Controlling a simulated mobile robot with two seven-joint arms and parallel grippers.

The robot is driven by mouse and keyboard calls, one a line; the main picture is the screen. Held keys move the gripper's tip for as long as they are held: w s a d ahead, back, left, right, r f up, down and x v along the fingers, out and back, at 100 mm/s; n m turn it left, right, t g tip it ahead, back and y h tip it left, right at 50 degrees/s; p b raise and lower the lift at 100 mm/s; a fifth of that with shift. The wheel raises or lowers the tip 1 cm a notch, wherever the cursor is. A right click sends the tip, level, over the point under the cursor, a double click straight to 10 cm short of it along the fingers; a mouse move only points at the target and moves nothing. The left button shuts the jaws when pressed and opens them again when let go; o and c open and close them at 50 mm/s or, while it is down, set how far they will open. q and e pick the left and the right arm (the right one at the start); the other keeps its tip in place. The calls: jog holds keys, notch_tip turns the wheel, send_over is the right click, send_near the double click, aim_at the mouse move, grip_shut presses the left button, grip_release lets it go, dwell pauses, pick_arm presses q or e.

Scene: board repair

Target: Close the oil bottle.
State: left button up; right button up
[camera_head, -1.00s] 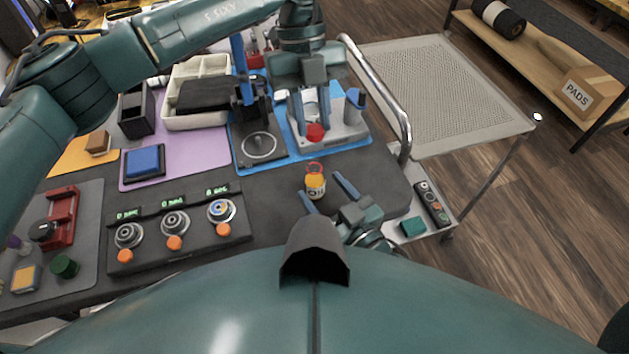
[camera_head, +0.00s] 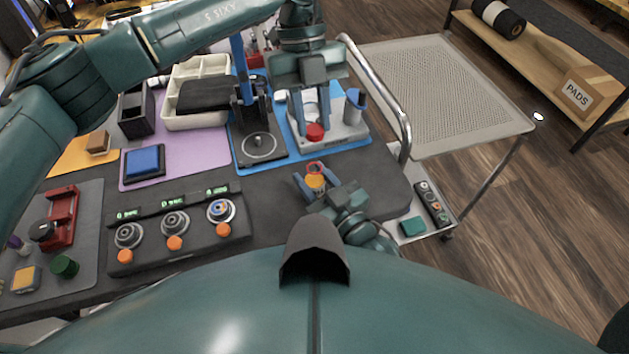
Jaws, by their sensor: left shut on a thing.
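The oil bottle (camera_head: 316,182), small with an amber top, stands on the dark table near its front edge. A red ring (camera_head: 315,168) shows just behind its top; I cannot tell whether it is attached. My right gripper (camera_head: 317,183) is open, with one blue finger on each side of the bottle; contact is not clear. My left gripper (camera_head: 311,105) points down over the blue mat, shut on a white and red piece (camera_head: 315,132) above a grey fixture. How the white and red parts join is partly hidden by the fingers.
The grey fixture (camera_head: 346,131) with a blue post stands on the blue mat (camera_head: 300,160). A dial panel (camera_head: 180,230) is left of the bottle. A curved metal rail (camera_head: 404,125) borders the table's right side. Bare table lies between panel and bottle.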

grip_shut()
pick_arm(q)
send_near(316, 174)
jog(key=shift+s+d+f, duration=0.25)
jog(key=shift+s+f, duration=0.45)
jog(key=shift+f, duration=0.2)
jog(key=shift+f, duration=0.9)
jog(key=shift+f, duration=0.6)
